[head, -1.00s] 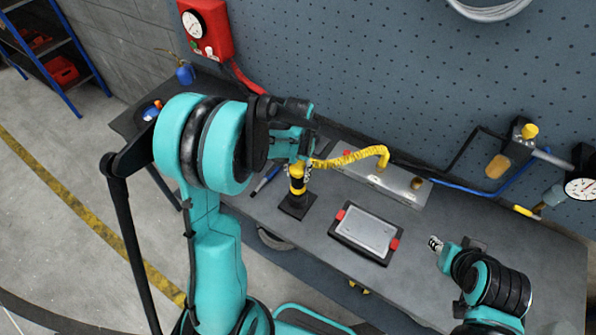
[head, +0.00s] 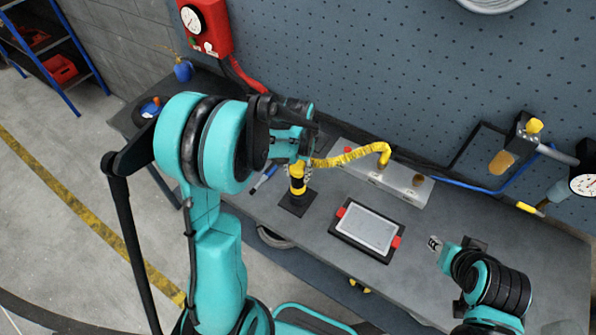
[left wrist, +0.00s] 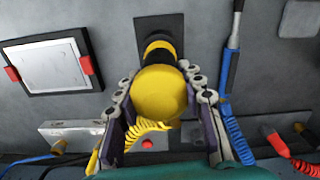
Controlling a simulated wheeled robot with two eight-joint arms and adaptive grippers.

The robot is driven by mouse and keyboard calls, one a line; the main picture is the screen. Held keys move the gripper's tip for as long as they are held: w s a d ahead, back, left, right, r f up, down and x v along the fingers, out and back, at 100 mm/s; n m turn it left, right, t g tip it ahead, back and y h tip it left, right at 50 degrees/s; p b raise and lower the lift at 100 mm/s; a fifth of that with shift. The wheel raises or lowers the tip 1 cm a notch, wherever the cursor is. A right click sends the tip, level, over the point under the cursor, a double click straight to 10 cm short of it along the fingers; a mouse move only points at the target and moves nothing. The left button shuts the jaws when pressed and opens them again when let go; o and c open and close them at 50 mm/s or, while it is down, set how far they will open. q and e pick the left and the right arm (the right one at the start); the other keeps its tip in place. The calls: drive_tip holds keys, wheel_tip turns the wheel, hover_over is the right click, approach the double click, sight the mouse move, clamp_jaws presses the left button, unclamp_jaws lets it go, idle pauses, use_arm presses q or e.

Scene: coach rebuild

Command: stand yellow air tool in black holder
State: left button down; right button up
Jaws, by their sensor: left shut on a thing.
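The yellow air tool (head: 297,181) has a yellow body with black bands and stands upright at the black holder (head: 294,205), a dark square base on the bench. In the left wrist view the tool's round yellow top (left wrist: 160,93) faces the camera, and the holder's plate (left wrist: 172,24) shows behind it. My left gripper (head: 300,164) is shut on the tool, with one finger on each side of it. The tool's lower end inside the holder is hidden. My right gripper (head: 435,243) is over the bench's right part, away from the tool; its jaw state is unclear.
A yellow coiled hose (head: 350,156) runs from the tool to a metal manifold (head: 412,186). A tray with a pale plate and red clips (head: 366,230) lies right of the holder. A blue pen-like tool (head: 263,179) lies left of it. Pegboard (head: 380,75) rises behind the bench.

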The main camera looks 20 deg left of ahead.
use_arm(q)
drive_tip(key=c, duration=0.9)
unclamp_jaws()
wheel_tip(320, 180, up, 12)
drive_tip(key=shift+r, duration=0.1)
drive_tip(key=s+d+f+t+b, duration=0.2)
drive_tip(key=s+f+b, duration=0.2)
drive_tip(key=b, duration=0.1)
drive_tip(key=s+d+f+t+b, duration=0.2)
drive_tip(key=s+f+b, duration=0.3)
drive_tip(key=s+d+f+t+b, duration=0.2)
drive_tip(key=s+f+t+b, duration=0.1)
drive_tip(key=s+f+b, duration=0.1)
drive_tip(key=shift+s+d+f+b, duration=0.1)
drive_tip(key=shift+s+f+b, duration=0.05)
drive_tip(key=shift+s+b, duration=0.6)
